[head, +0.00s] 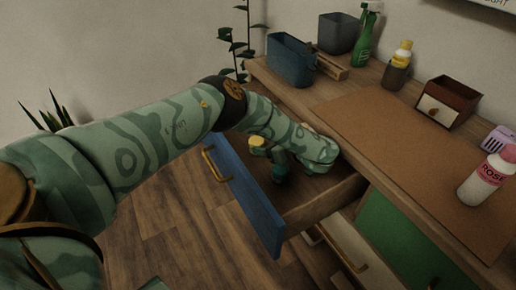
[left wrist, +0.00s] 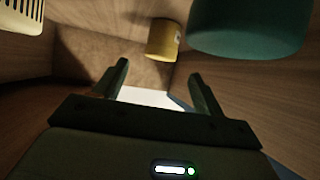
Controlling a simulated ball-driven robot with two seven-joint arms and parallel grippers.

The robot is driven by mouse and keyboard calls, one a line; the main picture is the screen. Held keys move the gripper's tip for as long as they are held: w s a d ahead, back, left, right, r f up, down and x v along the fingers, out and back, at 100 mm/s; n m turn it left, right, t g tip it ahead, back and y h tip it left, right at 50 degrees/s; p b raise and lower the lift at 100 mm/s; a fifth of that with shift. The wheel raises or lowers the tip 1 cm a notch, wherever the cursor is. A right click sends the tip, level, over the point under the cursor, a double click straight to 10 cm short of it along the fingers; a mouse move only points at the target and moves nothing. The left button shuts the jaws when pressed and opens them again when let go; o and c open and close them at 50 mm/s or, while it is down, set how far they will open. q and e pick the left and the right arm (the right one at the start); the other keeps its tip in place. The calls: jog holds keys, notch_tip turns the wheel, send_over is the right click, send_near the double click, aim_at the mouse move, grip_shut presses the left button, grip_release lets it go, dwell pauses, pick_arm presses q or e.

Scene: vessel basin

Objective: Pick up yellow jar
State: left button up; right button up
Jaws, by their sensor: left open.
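The yellow jar (left wrist: 162,38) shows in the left wrist view, just beyond and between my left gripper's fingertips. A yellow top, likely the same jar, shows in the open drawer (head: 240,195) in the head view (head: 257,141). My left gripper (left wrist: 160,72) is open, with nothing between its dark green fingers. A large teal vessel (left wrist: 248,25) is close on the right in the wrist view. In the head view my left arm reaches into the drawer and hides part of its inside. My right gripper is not in view.
The drawer's wooden walls are close around my left gripper. A pale slotted thing (left wrist: 20,15) is at the wrist view's upper left. On the counter are a brown mat (head: 400,140), a blue bin (head: 292,60), a green spray bottle (head: 366,36), a wooden box (head: 447,103) and a pink-topped bottle (head: 487,180).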

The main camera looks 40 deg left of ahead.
aim_at(257, 141)
pick_arm(q)
jog(key=b+x, duration=0.1)
jog(key=x, duration=0.3)
jog(key=shift+f+b, duration=0.3)
jog(key=shift+b, duration=0.1)
jog(key=shift+a, duration=0.3)
jog(key=shift+w+a, duration=0.1)
jog(key=shift+r, duration=0.15)
jog(key=shift+c, duration=0.3)
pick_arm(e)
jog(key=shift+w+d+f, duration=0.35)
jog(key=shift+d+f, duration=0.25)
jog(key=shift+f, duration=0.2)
pick_arm(q)
jog(key=c, duration=1)
jog(key=shift+c, duration=0.3)
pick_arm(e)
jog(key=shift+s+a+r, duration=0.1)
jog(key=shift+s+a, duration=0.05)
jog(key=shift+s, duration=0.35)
